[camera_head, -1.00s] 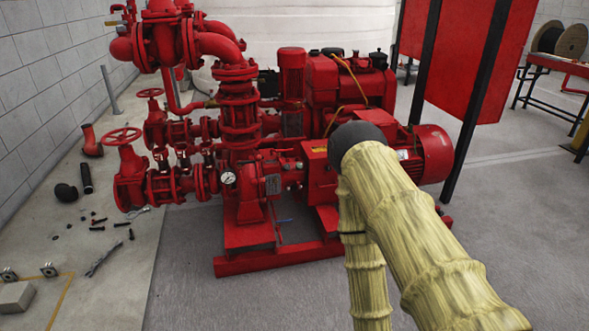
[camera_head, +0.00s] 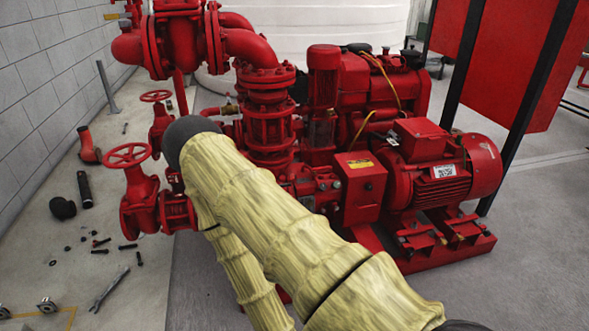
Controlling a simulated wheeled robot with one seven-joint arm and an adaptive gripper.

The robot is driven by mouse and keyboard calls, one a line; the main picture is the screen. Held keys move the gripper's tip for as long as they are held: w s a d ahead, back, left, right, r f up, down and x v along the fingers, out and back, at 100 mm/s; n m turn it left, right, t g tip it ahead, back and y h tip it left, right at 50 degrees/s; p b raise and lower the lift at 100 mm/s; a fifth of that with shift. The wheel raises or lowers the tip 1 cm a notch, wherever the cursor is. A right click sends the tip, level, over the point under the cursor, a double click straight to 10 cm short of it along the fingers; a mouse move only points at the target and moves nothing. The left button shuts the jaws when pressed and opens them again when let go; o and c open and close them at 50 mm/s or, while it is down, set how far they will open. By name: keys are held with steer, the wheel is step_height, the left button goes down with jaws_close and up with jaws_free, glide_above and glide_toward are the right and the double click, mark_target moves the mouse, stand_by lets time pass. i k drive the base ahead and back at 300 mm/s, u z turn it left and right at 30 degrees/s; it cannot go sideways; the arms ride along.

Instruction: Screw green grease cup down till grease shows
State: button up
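The red fire pumpset (camera_head: 268,110) fills the middle of the head view, with its pump, valves and pipework at left and the electric motor (camera_head: 455,170) at right. No green grease cup can be made out; the lower pump body is hidden behind my arm. My arm, in a pale yellow cover with a dark rounded joint, reaches from the bottom right up across the front of the pump. My gripper is not visible in this view.
Loose bolts, a wrench (camera_head: 109,289), a black elbow (camera_head: 62,208) and a red fitting (camera_head: 88,146) lie on the floor at left by the block wall. A red panel on dark posts (camera_head: 505,60) stands at right. Open floor lies at lower right.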

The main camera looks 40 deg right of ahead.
mark_target(336, 185)
steer(key=z, duration=0.2)
steer(key=i, duration=0.9)
steer(key=z, duration=1.1)
steer(key=i, duration=0.45)
steer(key=z, duration=0.35)
